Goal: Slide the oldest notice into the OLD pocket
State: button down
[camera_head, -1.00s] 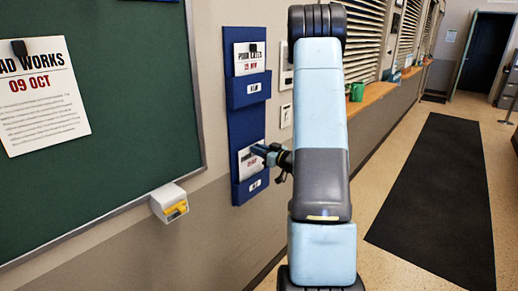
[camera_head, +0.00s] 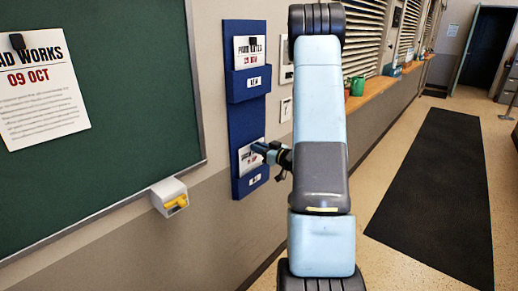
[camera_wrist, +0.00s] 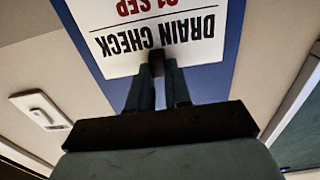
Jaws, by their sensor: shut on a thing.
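My gripper (camera_head: 257,148) is shut on the top part of a white notice (camera_head: 246,160) at the lower pocket (camera_head: 250,184) of the blue wall rack. The notice's lower end is hidden behind the pocket front, so it appears to be in the pocket. In the wrist view the notice (camera_wrist: 190,30) reads DRAIN CHECK upside down, with a red SEP date partly cut off, and my fingers (camera_wrist: 157,65) pinch its edge. The lower pocket's label is too small to read. The upper pocket (camera_head: 249,87), apparently labelled NEW, holds another notice (camera_head: 250,50).
A green board (camera_head: 130,110) at the left bears a notice dated 09 OCT (camera_head: 40,95). Light switches (camera_head: 286,108) are right of the rack. The floor by the dark mat (camera_head: 435,200) is clear.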

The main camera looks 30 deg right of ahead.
jog(key=c, duration=1)
grip_release()
jog(key=v, duration=1.4)
jog(key=w+a+r+g+h, duration=0.3)
jog(key=w+r+h, duration=0.3)
jog(key=r, duration=0.2)
jog(key=s+a+r+m+g+h, duration=0.2)
jog(key=s+a+r+h, duration=0.15)
jog(key=r, duration=0.35)
jog(key=s+a+r+g+y, duration=0.1)
jog(key=s+a+g, duration=0.1)
jog(key=s+a, duration=0.4)
jog(key=s+a+r+m+g+y, duration=0.1)
jog(key=s+a+r+g, duration=0.1)
jog(key=s+a, duration=0.5)
jog(key=s+a+r+m+g+y, duration=0.1)
jog(key=s+a+r+g, duration=0.1)
jog(key=s+a, duration=0.4)
jog(key=shift+s+a+r, duration=0.1)
jog(key=shift+s+r, duration=0.05)
jog(key=shift+s, duration=0.9)
jog(key=shift+s+a+r, duration=0.1)
jog(key=shift+s, duration=0.9)
